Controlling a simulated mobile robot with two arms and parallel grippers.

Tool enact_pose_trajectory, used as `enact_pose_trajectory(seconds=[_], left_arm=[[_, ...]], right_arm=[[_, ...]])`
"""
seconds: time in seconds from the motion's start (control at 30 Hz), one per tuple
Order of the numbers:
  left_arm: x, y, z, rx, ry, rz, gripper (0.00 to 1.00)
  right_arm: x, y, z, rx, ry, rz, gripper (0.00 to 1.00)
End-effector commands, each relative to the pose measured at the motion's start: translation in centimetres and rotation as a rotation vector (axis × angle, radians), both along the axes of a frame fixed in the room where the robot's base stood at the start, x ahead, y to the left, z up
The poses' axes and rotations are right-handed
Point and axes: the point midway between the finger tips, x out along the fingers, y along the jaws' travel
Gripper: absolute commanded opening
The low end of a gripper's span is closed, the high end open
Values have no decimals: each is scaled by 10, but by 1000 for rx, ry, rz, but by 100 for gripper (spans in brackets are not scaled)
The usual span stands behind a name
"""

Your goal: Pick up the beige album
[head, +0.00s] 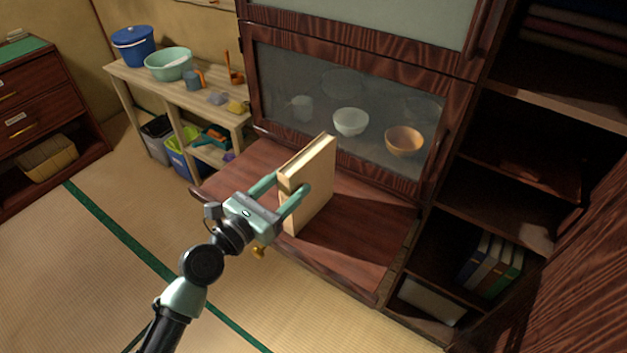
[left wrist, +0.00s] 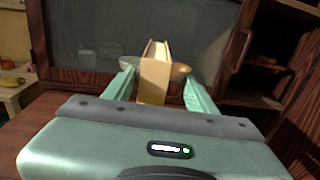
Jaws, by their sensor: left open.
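The beige album (head: 315,187) stands upright on the dark wooden ledge of the cabinet, its narrow side toward me. My left gripper (head: 279,192) is open, with one finger on each side of the album's near end. In the left wrist view the album (left wrist: 155,82) shows between the two green fingers of the left gripper (left wrist: 157,88), with a gap visible on either side. Whether a finger touches the album I cannot tell. My right gripper is not in view.
The dark ledge (head: 352,249) is bare around the album. Behind it, a glass cabinet door (head: 290,75) shows bowls inside. A shelf with upright books (head: 490,262) is at the right. A low bench (head: 190,98) with a bucket and basin stands at the left.

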Motion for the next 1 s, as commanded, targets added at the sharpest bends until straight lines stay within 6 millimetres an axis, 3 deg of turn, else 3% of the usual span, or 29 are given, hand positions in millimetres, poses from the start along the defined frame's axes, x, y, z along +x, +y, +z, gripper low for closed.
enact_pose_trajectory(seconds=[0.1,0.43,0.77,0.8,1.0], left_arm=[[12,-9,3,-1,-2,-1,56],[51,-31,5,-1,-2,0,56],[59,-38,4,1,-1,0,56],[59,-38,4,1,-1,0,54],[59,-38,4,1,-1,0,0]], right_arm=[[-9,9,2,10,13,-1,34],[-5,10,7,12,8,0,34],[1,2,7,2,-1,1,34],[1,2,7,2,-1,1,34],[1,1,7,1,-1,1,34]])
